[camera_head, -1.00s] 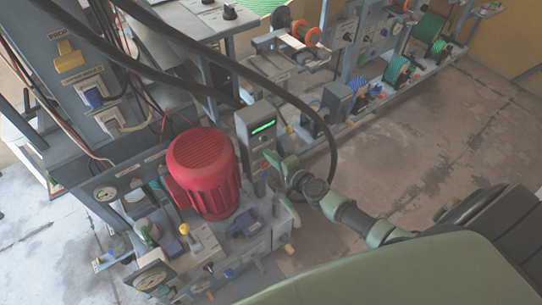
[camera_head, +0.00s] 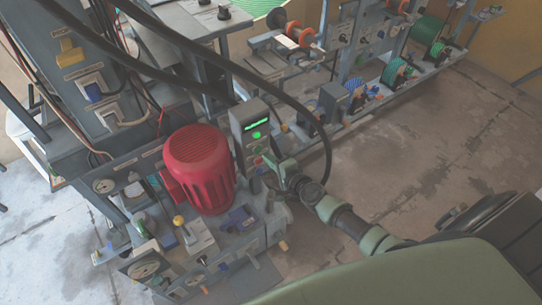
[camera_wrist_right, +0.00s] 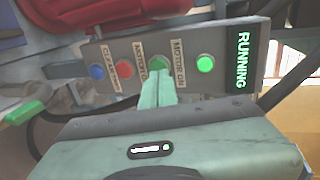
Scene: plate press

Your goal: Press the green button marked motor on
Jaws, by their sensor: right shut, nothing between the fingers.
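The control panel (camera_head: 240,136) stands right of the red motor. In the wrist view, the panel (camera_wrist_right: 222,82) has a green button (camera_wrist_right: 159,62) beside the label MOTOR ON, a red button (camera_wrist_right: 122,70) and a blue button (camera_wrist_right: 97,71). A round green lamp (camera_wrist_right: 205,64) is lit, and the display (camera_wrist_right: 243,60) reads RUNNING. My right gripper (camera_wrist_right: 158,80) is shut and empty, its fingertips at the green button and covering its lower edge; I cannot tell whether they touch. In the head view, my right gripper (camera_head: 268,158) is against the panel's front. My left gripper is not in view.
The red motor (camera_head: 199,170) stands close left of the panel. Thick black hoses arch over and beside the panel. A bench with gauges and a yellow-knobbed lever (camera_head: 179,221) lies in front. Open floor (camera_head: 420,150) is at the right.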

